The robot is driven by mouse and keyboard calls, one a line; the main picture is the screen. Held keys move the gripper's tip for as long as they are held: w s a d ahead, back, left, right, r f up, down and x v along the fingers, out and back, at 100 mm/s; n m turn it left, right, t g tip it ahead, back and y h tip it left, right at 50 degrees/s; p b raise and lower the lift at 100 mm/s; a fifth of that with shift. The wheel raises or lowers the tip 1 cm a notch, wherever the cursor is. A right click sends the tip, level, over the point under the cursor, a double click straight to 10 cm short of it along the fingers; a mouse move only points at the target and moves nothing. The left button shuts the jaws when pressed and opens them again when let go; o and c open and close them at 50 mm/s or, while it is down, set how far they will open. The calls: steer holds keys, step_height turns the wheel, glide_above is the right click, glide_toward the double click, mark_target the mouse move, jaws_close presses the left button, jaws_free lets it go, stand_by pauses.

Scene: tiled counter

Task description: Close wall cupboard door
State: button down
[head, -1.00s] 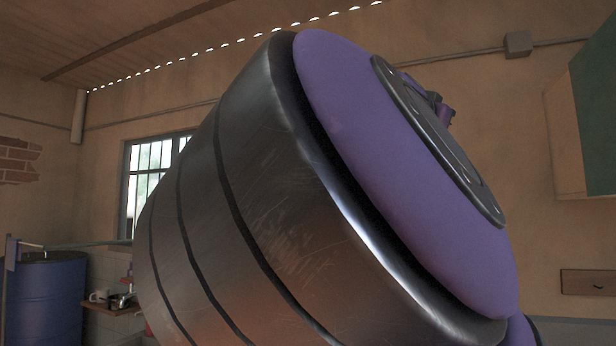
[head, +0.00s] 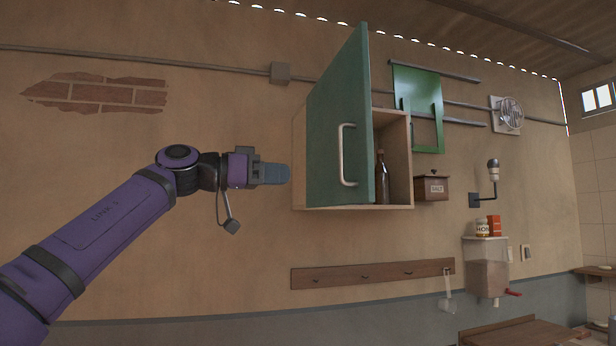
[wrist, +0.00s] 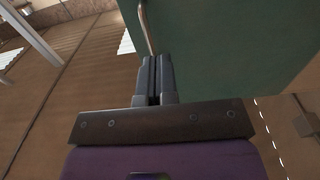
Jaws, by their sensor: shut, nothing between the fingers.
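The wall cupboard (head: 402,150) is a pale wooden box on the wall. Its green door (head: 335,120) stands open, swung out toward the camera on the left, with a metal bar handle (head: 344,155). A dark bottle (head: 381,178) stands inside. My gripper (head: 287,174) is shut and empty, to the left of the door in the head view. In the wrist view its fingers (wrist: 155,75) point at the green door panel (wrist: 225,50), with the handle (wrist: 147,25) just beyond the fingertips. I cannot tell whether they touch the door.
A salt box (head: 432,188) hangs right of the cupboard, below a green hanging panel (head: 420,100). A hook rail (head: 370,274) runs beneath. A lamp (head: 492,180) and a dispenser (head: 486,268) are farther right.

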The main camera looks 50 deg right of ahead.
mark_target(352, 177)
steer(key=x, duration=1.3)
